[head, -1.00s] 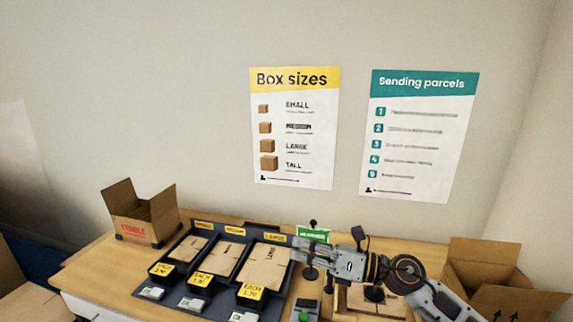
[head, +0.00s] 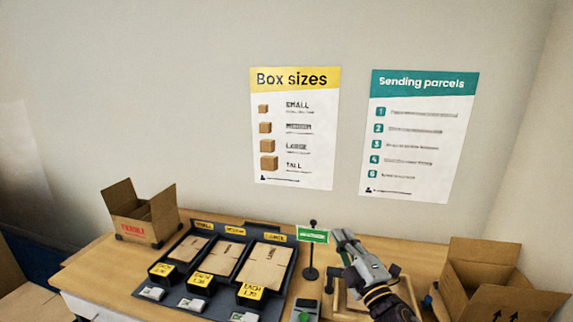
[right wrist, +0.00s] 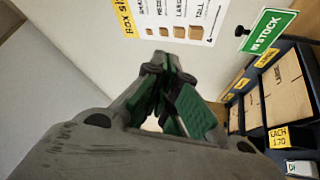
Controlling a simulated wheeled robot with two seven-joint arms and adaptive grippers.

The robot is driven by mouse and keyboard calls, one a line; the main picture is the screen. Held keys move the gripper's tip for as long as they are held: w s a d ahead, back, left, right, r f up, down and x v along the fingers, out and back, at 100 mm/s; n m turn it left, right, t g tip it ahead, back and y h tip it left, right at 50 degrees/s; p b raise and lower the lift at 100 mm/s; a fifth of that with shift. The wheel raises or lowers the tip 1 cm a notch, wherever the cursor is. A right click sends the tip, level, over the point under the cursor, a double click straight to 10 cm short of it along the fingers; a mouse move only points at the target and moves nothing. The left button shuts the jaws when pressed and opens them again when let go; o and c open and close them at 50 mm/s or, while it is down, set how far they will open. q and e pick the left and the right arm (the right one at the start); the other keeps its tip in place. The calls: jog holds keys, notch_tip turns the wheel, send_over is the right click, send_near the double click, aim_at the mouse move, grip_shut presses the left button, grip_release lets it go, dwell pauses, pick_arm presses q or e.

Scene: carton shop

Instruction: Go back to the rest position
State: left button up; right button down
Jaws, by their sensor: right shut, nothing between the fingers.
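My right gripper (head: 344,238) is raised over the right part of the table in the head view, just right of a small green sign on a black stand (head: 312,237). In the right wrist view its green-padded fingers (right wrist: 165,75) are closed together with nothing between them. My left gripper is not in the head view.
A dark rack (head: 218,262) holds flat cartons in several sizes, with yellow price tags. An open carton (head: 145,222) stands at the back left and another (head: 485,278) at the right. A wooden frame (head: 345,312) lies under my right arm. Two posters hang on the wall.

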jog(key=s+d+f+m+g+h, duration=0.35)
jog(key=f+m, duration=0.25)
jog(key=f, duration=0.2)
jog(key=s+d+f+m+g+h, duration=0.3)
jog(key=d+f+m+h, duration=0.15)
jog(key=f, duration=0.45)
jog(key=s+f+m+g+y, duration=0.1)
jog(key=s+f+m+g, duration=0.2)
jog(key=s+f+g, duration=0.5)
jog(key=s+f+m+g+y, duration=0.1)
jog(key=s+f+m+g, duration=0.3)
jog(key=s, duration=0.7)
notch_tip(320, 180, down, 34)
jog(key=s+n+t, duration=0.1)
jog(key=s, duration=0.2)
jog(key=s+d+f, duration=0.3)
jog(key=s+f, duration=0.6)
jog(key=s, duration=0.1)
jog(key=s+d+f+g, duration=0.1)
jog(key=s+d+f, duration=0.2)
jog(key=s+f, duration=0.7)
jog(key=shift+s+d+f, duration=0.2)
jog(key=shift+s+f, duration=0.05)
jog(key=shift+s, duration=0.3)
